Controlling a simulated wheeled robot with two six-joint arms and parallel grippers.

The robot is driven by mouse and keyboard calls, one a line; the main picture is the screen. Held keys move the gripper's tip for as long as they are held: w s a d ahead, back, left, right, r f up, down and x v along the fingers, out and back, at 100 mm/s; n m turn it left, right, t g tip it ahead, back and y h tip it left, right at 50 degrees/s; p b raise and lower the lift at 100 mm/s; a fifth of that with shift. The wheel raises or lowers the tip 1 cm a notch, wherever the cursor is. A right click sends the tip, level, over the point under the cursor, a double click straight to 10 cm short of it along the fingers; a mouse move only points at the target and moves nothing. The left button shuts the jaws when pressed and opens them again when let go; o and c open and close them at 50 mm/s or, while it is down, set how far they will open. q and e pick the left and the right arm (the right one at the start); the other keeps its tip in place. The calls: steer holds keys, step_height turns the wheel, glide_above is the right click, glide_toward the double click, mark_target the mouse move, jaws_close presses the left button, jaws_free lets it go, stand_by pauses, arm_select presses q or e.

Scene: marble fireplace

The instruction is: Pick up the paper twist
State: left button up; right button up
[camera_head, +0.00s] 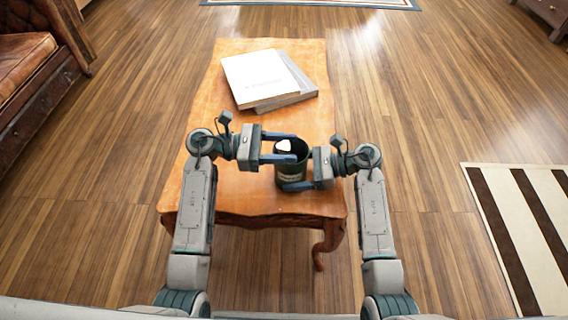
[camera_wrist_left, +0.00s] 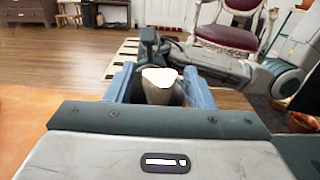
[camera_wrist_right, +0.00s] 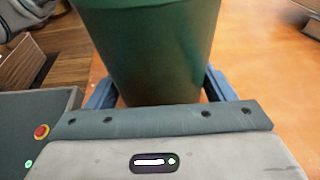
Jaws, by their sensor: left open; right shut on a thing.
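The paper twist (camera_head: 283,145) is a small white-topped piece at the mouth of a dark green cup (camera_head: 292,171) on the wooden table. In the left wrist view the paper twist (camera_wrist_left: 160,88) has a pale top and a greyish-tan body, and it stands between the blue fingers. My left gripper (camera_head: 294,147) is open, with its fingers on either side of the paper twist over the cup. My right gripper (camera_head: 294,181) is shut on the cup, low on its side. The green cup (camera_wrist_right: 150,45) fills the space between the fingers in the right wrist view. The paper's lower end is hidden.
The table (camera_head: 240,195) has a stack of books (camera_head: 258,75) farther back. The table's left side and front are mostly clear. A brown leather seat (camera_head: 25,55) stands at the far left. A striped rug (camera_head: 520,225) lies on the floor at right.

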arm_select(q)
jaws_close()
step_height(320, 180, up, 18)
stand_by(0.5)
arm_select(e)
steer(key=o, duration=0.8)
